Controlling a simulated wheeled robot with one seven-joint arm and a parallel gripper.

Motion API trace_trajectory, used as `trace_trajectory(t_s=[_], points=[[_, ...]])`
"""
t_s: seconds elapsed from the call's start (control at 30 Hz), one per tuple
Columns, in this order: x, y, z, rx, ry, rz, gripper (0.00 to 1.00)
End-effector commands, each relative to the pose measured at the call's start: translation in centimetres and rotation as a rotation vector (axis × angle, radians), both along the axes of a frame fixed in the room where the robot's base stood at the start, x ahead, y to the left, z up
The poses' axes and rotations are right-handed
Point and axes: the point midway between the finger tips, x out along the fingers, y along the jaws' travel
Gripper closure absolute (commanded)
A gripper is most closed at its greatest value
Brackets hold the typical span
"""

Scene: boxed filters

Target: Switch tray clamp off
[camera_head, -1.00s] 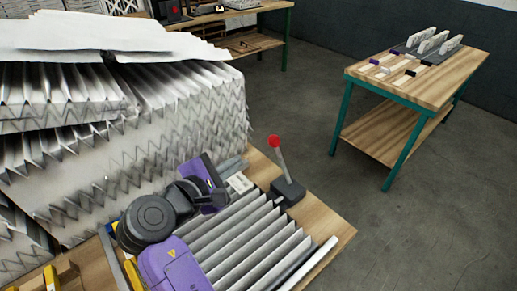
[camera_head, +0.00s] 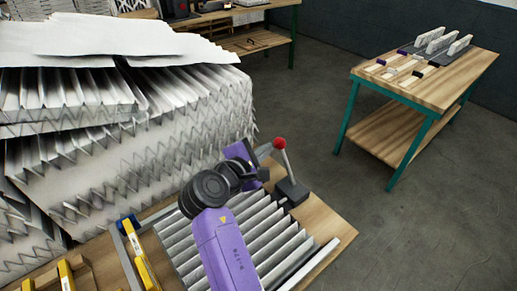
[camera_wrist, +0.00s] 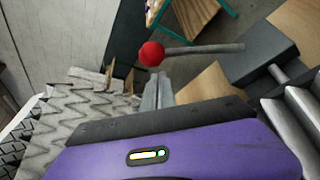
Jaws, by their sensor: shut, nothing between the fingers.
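The tray clamp is a lever with a red ball knob (camera_head: 279,143) on a grey rod, rising from a dark base (camera_head: 292,192) at the tray's far right corner. The rod leans slightly left in the head view. The knob also shows in the wrist view (camera_wrist: 151,53), with its rod running right to the base. My gripper (camera_head: 268,147) has a purple body and grey fingers. The fingers (camera_wrist: 157,80) are shut and empty, close beside the knob. I cannot tell whether they touch it. The tray's pleated grey filter (camera_head: 275,235) lies below.
A large stack of white pleated filters (camera_head: 120,110) stands close on the left. Yellow-handled parts (camera_head: 140,255) lie at the tray's left. A wooden table (camera_head: 455,85) with small blocks stands at the back right. The floor between is clear.

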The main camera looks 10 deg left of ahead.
Motion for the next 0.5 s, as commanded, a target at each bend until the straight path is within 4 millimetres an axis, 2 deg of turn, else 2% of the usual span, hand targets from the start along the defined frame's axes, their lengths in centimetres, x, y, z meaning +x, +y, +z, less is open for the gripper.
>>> trace_trajectory(t_s=[0.1, 0.5], points=[[-0.29, -0.50, 0.69, 0.001, 0.000, 0.000, 1.00], [-0.39, -0.72, 0.72, 0.000, 0.000, 0.000, 1.00]])
